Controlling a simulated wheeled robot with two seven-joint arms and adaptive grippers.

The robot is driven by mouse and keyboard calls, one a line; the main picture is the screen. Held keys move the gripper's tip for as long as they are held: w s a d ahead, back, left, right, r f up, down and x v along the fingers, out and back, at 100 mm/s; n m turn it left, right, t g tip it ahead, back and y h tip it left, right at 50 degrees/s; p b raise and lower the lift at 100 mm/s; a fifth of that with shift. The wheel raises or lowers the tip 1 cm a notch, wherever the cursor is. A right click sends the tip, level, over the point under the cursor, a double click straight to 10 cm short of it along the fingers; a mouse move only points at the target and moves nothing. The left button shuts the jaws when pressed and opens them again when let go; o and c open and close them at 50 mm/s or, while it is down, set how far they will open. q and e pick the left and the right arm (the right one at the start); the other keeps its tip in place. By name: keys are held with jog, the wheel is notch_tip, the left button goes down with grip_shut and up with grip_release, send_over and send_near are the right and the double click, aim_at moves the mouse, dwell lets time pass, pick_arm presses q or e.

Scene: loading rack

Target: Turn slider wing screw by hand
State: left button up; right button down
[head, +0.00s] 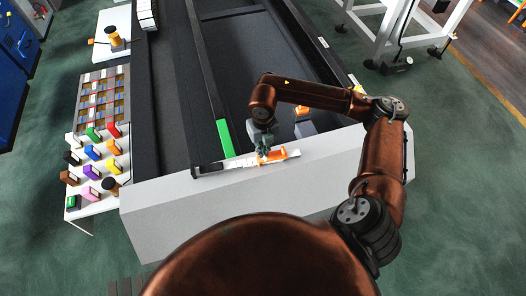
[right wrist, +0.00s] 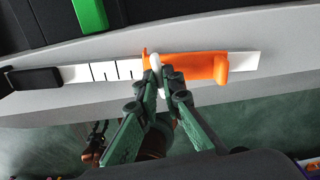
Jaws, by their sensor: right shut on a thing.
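The orange slider (right wrist: 205,66) sits on a white ruled strip (right wrist: 76,73) along the front edge of the grey rack; it also shows in the head view (head: 291,153). The pale wing screw (right wrist: 155,61) is at the slider's left part, between my right fingertips. My right gripper (right wrist: 162,78) is shut on the wing screw, with its green fingers reaching in from below in the right wrist view. In the head view my right gripper (head: 262,146) is over the slider and hides part of it.
A black block (right wrist: 36,79) is at the strip's left end. A green bar (head: 224,138) lies just behind the strip. A white table (head: 91,203) with several coloured blocks stands at the left. The grey front ledge (head: 170,220) is clear.

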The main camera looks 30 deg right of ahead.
jog(key=shift+m, duration=1)
jog(key=shift+b, duration=0.3)
jog(key=c, duration=2.1)
grip_release()
jog(key=shift+r, duration=0.1)
notch_tip(320, 180, up, 12)
jog(key=shift+f, duration=0.1)
